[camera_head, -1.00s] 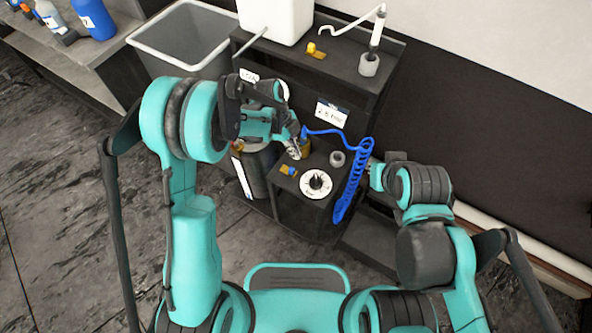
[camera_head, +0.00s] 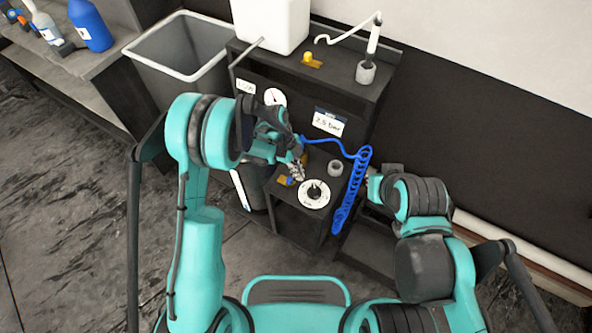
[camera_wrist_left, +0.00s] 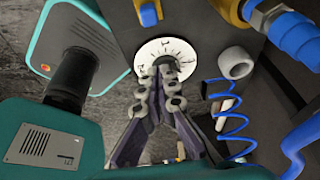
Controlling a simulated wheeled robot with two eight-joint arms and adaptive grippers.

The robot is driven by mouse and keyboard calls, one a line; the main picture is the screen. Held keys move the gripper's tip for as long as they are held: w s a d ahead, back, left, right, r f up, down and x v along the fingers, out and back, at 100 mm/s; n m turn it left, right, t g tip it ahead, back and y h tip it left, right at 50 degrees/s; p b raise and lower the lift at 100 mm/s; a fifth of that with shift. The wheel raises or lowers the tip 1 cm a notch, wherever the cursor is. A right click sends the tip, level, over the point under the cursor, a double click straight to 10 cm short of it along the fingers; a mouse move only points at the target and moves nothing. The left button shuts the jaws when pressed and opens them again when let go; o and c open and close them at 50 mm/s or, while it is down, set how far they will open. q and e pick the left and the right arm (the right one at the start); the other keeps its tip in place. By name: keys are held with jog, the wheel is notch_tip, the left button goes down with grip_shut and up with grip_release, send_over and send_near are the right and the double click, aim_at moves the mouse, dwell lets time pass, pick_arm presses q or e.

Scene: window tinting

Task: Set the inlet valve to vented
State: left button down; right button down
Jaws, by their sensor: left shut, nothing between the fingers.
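The dial with a white round face and a black knob (camera_head: 314,191) sits on the low black shelf; I take it to be the inlet valve. It also shows in the left wrist view (camera_wrist_left: 150,52), with marks around its face that are too small to read. My left gripper (camera_head: 299,176) is shut and empty, at the upper left edge of the dial. In the left wrist view its fingertips (camera_wrist_left: 165,74) overlap the knob and partly hide it; I cannot tell whether they touch it. My right gripper (camera_head: 373,183) is right of the shelf, mostly hidden by its own arm.
A blue coiled hose (camera_head: 352,190) hangs right of the dial. A grey ring-shaped holder (camera_head: 335,168) stands behind it. A small orange and blue fitting (camera_head: 284,181) is to its left. A label (camera_head: 328,122) and a gauge (camera_head: 275,97) are on the upper unit.

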aim_at(290, 181)
pick_arm(q)
jog(key=b+x, duration=0.2)
jog(key=x, duration=0.4)
jog(key=shift+f, duration=0.15)
jog(key=w+a, duration=0.1)
jog(key=a+b, duration=0.1)
jog(key=a, duration=0.1)
jog(key=shift+w+f+b, duration=0.1)
jog(key=shift+w+b, duration=0.2)
jog(key=shift+w, duration=0.05)
jog(key=shift+w+a, duration=0.1)
jog(key=shift+a, duration=0.05)
jog(key=w+a, duration=0.2)
jog(key=a, duration=0.1)
jog(key=shift+a, duration=0.15)
jog(key=shift+s, duration=0.1)
